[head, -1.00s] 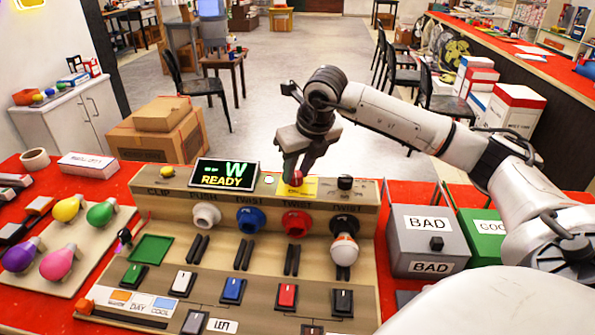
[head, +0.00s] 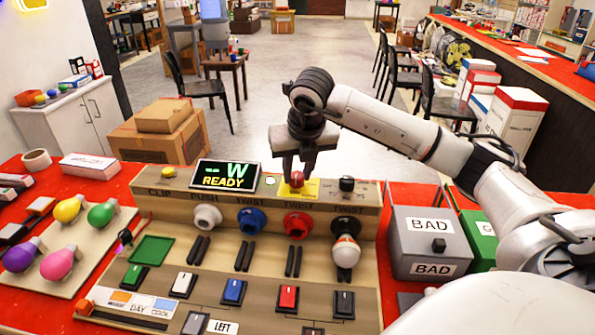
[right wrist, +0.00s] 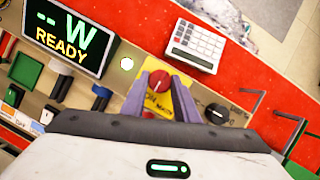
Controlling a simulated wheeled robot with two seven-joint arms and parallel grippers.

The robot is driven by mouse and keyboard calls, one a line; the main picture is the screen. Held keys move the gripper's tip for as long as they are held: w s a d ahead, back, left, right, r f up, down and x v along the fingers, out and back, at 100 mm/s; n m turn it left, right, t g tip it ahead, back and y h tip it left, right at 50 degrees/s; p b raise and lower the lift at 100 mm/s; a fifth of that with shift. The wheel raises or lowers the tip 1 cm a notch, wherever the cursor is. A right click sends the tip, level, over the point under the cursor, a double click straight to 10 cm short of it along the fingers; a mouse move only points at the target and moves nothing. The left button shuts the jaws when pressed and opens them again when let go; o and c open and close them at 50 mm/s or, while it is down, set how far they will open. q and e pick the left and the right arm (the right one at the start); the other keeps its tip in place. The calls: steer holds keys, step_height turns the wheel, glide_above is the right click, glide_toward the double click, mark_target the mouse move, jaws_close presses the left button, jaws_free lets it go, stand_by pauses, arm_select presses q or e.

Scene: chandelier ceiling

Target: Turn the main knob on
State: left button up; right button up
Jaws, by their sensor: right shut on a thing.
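The main knob (head: 297,179) is a small red knob on a yellow plate (head: 312,188), at the back of the beige test panel. In the right wrist view the red knob (right wrist: 160,80) has a pale pointer line, and the plate has dark lettering, partly hidden. My right gripper (head: 297,174) comes down from above with its two fingers on either side of the knob, shut on it. In the right wrist view the fingers (right wrist: 159,90) flank the knob. My left gripper is not in view.
The display (head: 225,174) reads "-- W READY". A black knob (head: 346,184) stands right of the red one. Colored sockets line the panel, and a bulb (head: 345,252) sits at the rightmost one. A grey BAD bin (head: 428,243) stands to the right.

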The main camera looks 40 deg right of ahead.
steer(key=o, duration=1.1)
steer(key=shift+c, duration=0.2)
steer(key=shift+r, duration=0.1)
steer(key=v, duration=1)
steer(key=shift+b, duration=0.3)
steer(key=shift+r, duration=0.1)
